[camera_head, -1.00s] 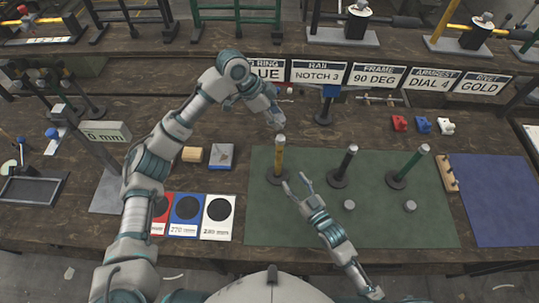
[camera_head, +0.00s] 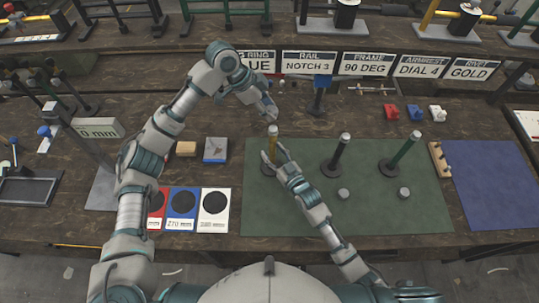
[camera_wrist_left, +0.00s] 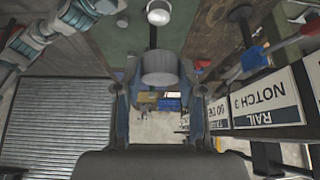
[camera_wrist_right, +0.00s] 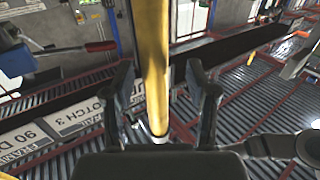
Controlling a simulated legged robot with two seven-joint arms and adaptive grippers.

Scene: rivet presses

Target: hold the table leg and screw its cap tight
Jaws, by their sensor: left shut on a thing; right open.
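The yellow table leg (camera_head: 273,148) stands upright in a dark round base at the left of the green mat (camera_head: 300,215). A grey cap (camera_head: 272,130) sits on its top. My left gripper (camera_head: 271,115) is above the leg, shut on the cap, which shows between its fingers in the left wrist view (camera_wrist_left: 158,66). My right gripper (camera_head: 271,156) is open at the leg below the cap. In the right wrist view the leg (camera_wrist_right: 153,60) passes between the spread fingers, with a visible gap on each side.
Two short grey cylinders (camera_head: 343,194) (camera_head: 404,193) are on the mat. A wooden rack (camera_head: 440,165) borders the mat's right edge. Signs (camera_head: 309,63) line the back.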

